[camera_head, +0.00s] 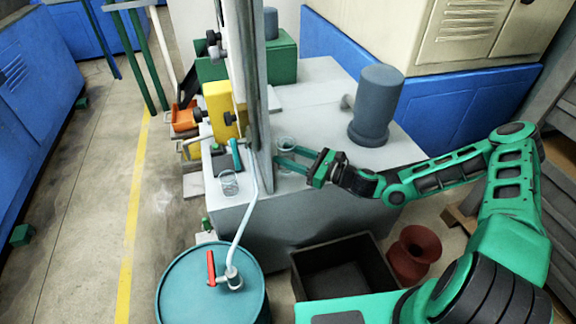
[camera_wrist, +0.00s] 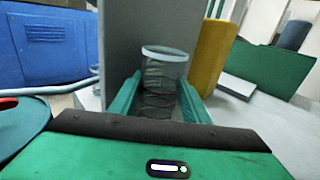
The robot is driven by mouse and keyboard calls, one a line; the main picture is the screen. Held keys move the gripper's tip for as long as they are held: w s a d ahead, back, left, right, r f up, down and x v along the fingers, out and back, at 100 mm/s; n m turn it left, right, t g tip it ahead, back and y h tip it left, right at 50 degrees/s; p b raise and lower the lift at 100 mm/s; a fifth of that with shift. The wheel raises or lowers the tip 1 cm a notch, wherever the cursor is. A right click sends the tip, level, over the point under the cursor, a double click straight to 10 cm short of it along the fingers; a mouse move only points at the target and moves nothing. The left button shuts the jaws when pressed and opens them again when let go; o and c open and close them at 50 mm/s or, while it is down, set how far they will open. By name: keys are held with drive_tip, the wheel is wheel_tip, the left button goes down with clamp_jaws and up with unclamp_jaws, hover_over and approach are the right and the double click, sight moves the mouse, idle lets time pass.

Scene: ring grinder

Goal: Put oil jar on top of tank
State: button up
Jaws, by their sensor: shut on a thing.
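A clear glass jar (camera_head: 287,144), the oil jar by its look, is upright between the fingers of my gripper (camera_head: 284,158), which is shut on it. In the wrist view the jar (camera_wrist: 163,75) shows a pale round rim and a ribbed body between the two green fingers (camera_wrist: 160,105). It is close to the upright grey panel, over the grey machine top (camera_head: 315,100). I cannot tell whether its base touches that top. A teal drum (camera_head: 176,300) with a red-handled pump stands at the front. Which body is the tank is not clear.
A second glass jar (camera_head: 229,184) stands on the machine top left of the upright panel (camera_head: 262,100). A dark grey cylinder (camera_head: 376,105) stands to the right. An open dark bin (camera_head: 345,272) and a red spool-shaped pot (camera_head: 413,255) are on the floor below my arm.

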drive_tip(key=shift+f, duration=1.85)
drive_tip(key=shift+a+f, duration=0.2)
drive_tip(key=shift+f, duration=0.2)
drive_tip(key=o, duration=1.3)
drive_tip(key=shift+f, duration=0.1)
drive_tip(key=shift+s+d, duration=0.1)
drive_tip(key=shift+d, duration=0.05)
drive_tip(key=v, duration=1.1)
drive_tip(key=shift+s+d, duration=0.15)
drive_tip(key=shift+d, duration=0.15)
